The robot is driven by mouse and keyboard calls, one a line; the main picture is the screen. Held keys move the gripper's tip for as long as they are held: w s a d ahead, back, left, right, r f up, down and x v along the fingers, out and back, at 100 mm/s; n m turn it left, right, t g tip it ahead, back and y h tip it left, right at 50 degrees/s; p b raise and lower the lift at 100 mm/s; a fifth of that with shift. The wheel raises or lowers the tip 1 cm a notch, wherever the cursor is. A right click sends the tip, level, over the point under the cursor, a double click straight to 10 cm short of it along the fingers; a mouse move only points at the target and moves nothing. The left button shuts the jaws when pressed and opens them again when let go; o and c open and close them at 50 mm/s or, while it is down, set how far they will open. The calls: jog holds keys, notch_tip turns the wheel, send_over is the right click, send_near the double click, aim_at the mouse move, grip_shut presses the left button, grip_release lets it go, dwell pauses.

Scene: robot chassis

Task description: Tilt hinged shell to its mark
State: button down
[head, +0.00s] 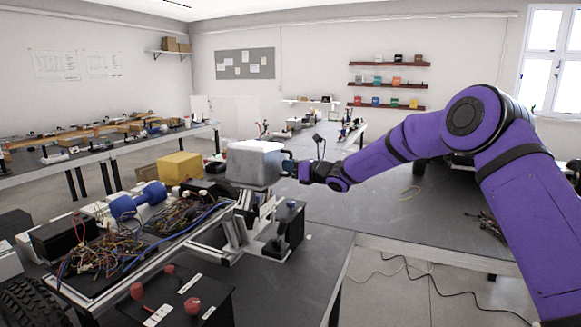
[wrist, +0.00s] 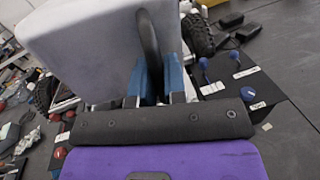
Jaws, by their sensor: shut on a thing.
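The hinged shell (head: 252,160) is a pale grey, rounded box on a metal frame at the front end of the chassis. Its large pale face (wrist: 85,50) fills the upper left of the wrist view. A dark curved handle (wrist: 149,40) stands out from that face. My gripper (head: 287,167) comes from the right and is at the shell's right side. In the wrist view its blue fingers (wrist: 158,80) are on either side of the handle, shut on it. The shell's hinge is hidden, and I cannot make out which mark belongs to its tilt.
Red knobs (head: 168,270) with white labels stand at the front; blue knobs (wrist: 247,93) with labels show in the wrist view. The grey table (head: 400,215) at right is mostly clear.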

jog(key=shift+s+a+r+n, duration=0.15)
jog(key=shift+s+r+n, duration=0.25)
jog(key=shift+n, duration=0.3)
jog(key=c, duration=1.2)
grip_release()
jog(key=shift+s, duration=0.1)
jog(key=v, duration=1)
jog(key=shift+s+d+f, duration=0.2)
jog(key=shift+d+f, duration=0.05)
jog(key=shift+d, duration=0.1)
